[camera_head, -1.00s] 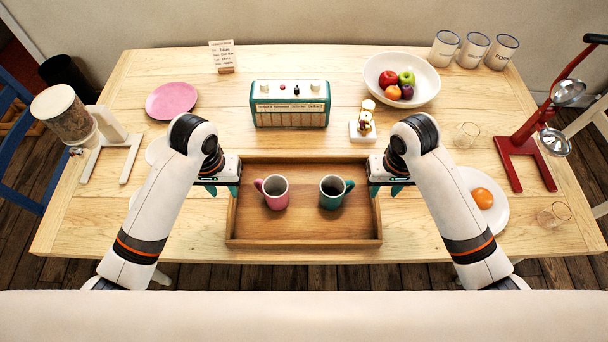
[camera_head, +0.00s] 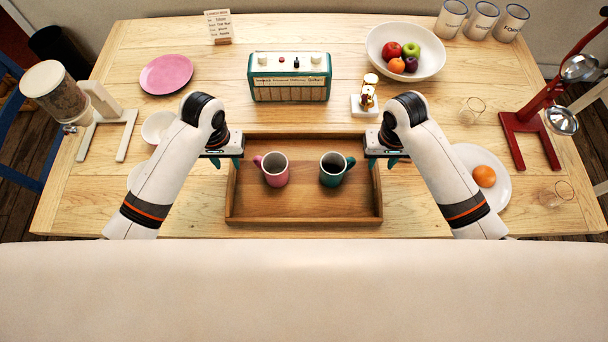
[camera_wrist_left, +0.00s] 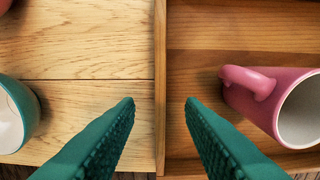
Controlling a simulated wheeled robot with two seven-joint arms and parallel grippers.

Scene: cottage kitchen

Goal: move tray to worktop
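The brown wooden tray (camera_head: 304,207) lies on the table near its front edge. A pink mug (camera_head: 275,171) and a teal mug (camera_head: 332,174) stand upright in it. My left gripper (camera_head: 227,163) is at the tray's left wall. In the left wrist view, its teal fingers (camera_wrist_left: 160,101) are apart, one on each side of the wall (camera_wrist_left: 160,60), with gaps beside it. The pink mug (camera_wrist_left: 262,95) is right of them. My right gripper (camera_head: 382,164) is at the tray's right wall with its fingers apart; their contact with the wall is unclear.
A teal radio (camera_head: 290,80) and a small white-based item (camera_head: 366,100) stand just behind the tray. A plate with an orange (camera_head: 484,176) is right of my right arm. A teal-and-white vessel (camera_wrist_left: 15,115) is left of my left gripper. A fruit bowl (camera_head: 430,60) stands farther back.

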